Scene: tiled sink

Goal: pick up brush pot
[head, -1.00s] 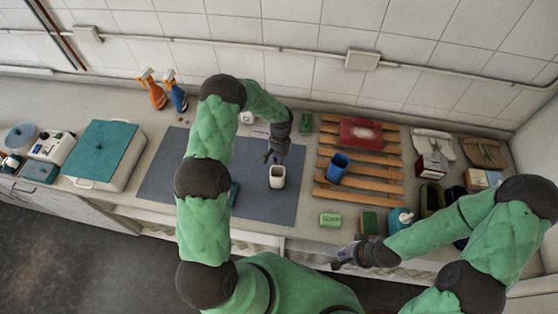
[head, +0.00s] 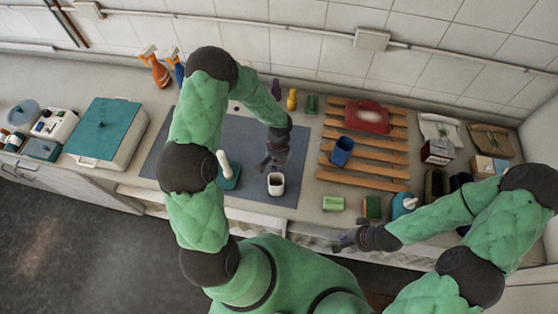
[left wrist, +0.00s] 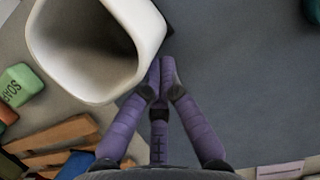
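The brush pot, which I take to be the white square cup (head: 276,188), stands upright near the front edge of the grey mat (head: 262,197) in the head view. In the left wrist view its open mouth and wall (left wrist: 150,22) fill the upper left. My left gripper (head: 266,166) is just behind the pot; in the left wrist view its purple fingers (left wrist: 160,72) are together, empty, beside the pot's rim. Whether they touch it is unclear. My right gripper (head: 343,241) hangs in front of the counter, away from the pot; its fingers are too small to read.
To the right are a blue cup (head: 342,151) on a wooden rack (head: 384,171) and a green soap (head: 333,203). Yellow (head: 292,98) and purple (head: 276,89) bottles stand behind.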

